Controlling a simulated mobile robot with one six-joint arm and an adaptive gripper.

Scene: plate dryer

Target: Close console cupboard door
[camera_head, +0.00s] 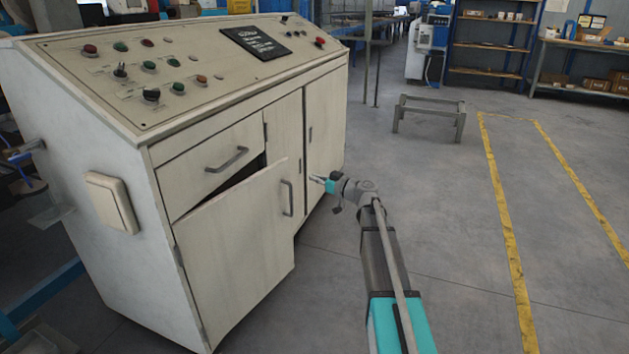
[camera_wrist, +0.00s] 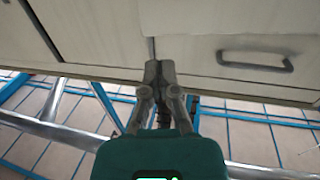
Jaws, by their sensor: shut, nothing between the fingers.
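The console cupboard door (camera_head: 235,250) is the lower left front panel of the cream console, with its hinges on its left side. It stands ajar, its free edge swung out from the front, and a dark gap shows above it. Its upright grey handle (camera_head: 287,198) is near the free edge. My gripper (camera_head: 318,179) is just right of that handle in the picture, apart from it, with its fingers shut and empty. In the wrist view my shut fingertips (camera_wrist: 159,70) overlap cream panels near a vertical seam. A handle (camera_wrist: 255,60) shows to their right; contact cannot be told.
A closed drawer (camera_head: 210,165) is above the door, and closed panels (camera_head: 325,125) are to its right. The sloping console top (camera_head: 200,60) carries several buttons. A low grey stand (camera_head: 428,118) is at the back. The floor right of my arm is clear.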

